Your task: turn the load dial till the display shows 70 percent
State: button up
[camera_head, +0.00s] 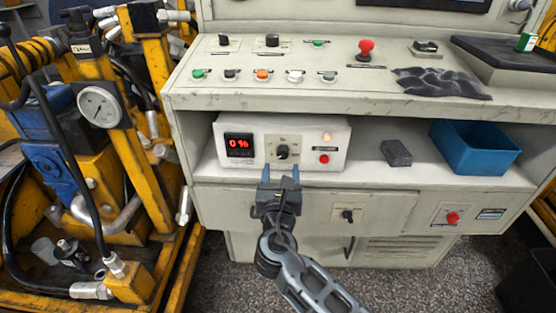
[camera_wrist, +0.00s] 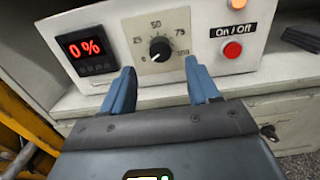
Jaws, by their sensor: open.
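The load dial (camera_head: 282,151) is a black knob on a beige scale plate, on the front of a white control box (camera_head: 205,150). In the wrist view the dial (camera_wrist: 160,49) has its white mark pointing to the lower left, by the 0 of the scale. The display (camera_head: 239,145) left of it reads 0 % in red, as it does in the wrist view (camera_wrist: 88,47). My gripper (camera_head: 281,172) is open and empty, just in front of and below the dial. Its two blue fingertips (camera_wrist: 159,77) are apart, one to each side below the dial, not touching it.
A red On/Off button (camera_head: 323,159) and a lit orange lamp (camera_head: 326,137) are right of the dial. A dark block (camera_head: 396,153) and a blue bin (camera_head: 475,148) stand on the same shelf. The console top (camera_head: 340,98) overhangs the box. Yellow machinery (camera_head: 130,130) stands left.

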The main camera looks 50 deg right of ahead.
aim_at(282, 156)
jog(key=shift+x, duration=2.7)
jog(key=shift+c, duration=0.3)
jog(key=c, duration=1)
